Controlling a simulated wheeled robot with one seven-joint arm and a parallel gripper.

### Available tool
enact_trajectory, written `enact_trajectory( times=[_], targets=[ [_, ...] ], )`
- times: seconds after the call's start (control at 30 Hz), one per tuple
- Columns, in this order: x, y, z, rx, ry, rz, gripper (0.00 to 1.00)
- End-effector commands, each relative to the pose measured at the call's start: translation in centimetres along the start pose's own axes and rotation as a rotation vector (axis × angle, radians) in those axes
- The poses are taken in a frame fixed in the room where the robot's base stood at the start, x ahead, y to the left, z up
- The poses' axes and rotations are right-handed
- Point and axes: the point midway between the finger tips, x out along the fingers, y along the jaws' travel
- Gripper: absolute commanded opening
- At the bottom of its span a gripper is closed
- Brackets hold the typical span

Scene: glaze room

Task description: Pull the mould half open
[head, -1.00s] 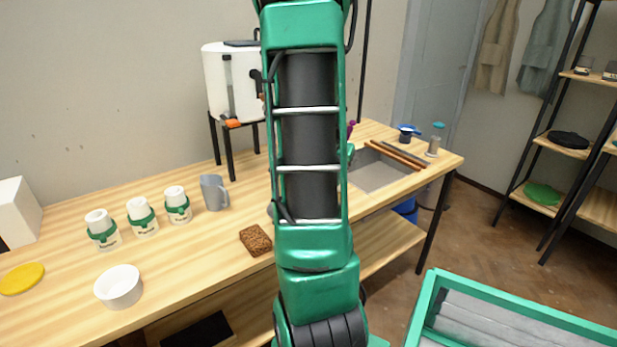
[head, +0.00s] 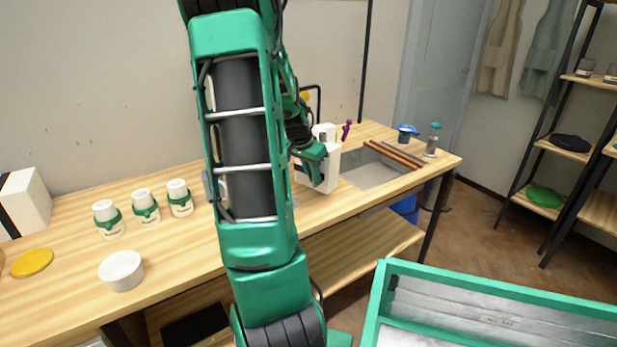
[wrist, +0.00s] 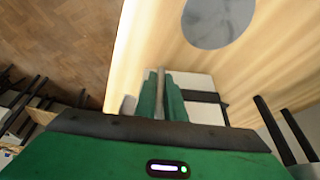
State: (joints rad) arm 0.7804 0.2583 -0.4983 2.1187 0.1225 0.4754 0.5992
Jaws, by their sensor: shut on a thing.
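The mould is a white block (head: 328,168) on the bench, just right of my arm in the head view. A smaller white piece stands up at its back. In the wrist view the white mould (wrist: 192,84) shows beside my fingers, with a dark band across it. My gripper (wrist: 160,92) is shut on a thin grey-white part between its two green fingers. In the head view my gripper (head: 316,170) is at the mould's front, and its fingertips are partly hidden. I cannot tell whether the mould's halves are apart.
Several white-and-green jars (head: 145,206), a white bowl (head: 121,272) and a yellow disc (head: 32,262) stand on the left of the bench. A green-framed cart (head: 480,283) is at front right.

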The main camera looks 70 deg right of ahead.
Motion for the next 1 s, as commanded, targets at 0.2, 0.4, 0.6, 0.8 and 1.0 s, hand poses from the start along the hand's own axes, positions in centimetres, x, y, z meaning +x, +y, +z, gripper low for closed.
enact_trajectory(
  times=[0.2, 0.4, 0.6, 0.8, 1.0],
  targets=[
    [0.1, 0.1, 0.1, -0.002, -0.003, 0.002, 0.0],
    [0.1, 0.1, 0.1, -0.002, -0.004, 0.002, 0.28],
    [0.1, 0.1, 0.0, -0.001, -0.003, 0.002, 0.28],
    [-1.2, 0.0, 0.0, -0.002, 0.0, -0.001, 0.28],
    [-4.8, -0.1, 0.0, -0.002, 0.0, -0.004, 0.28]
  ],
)
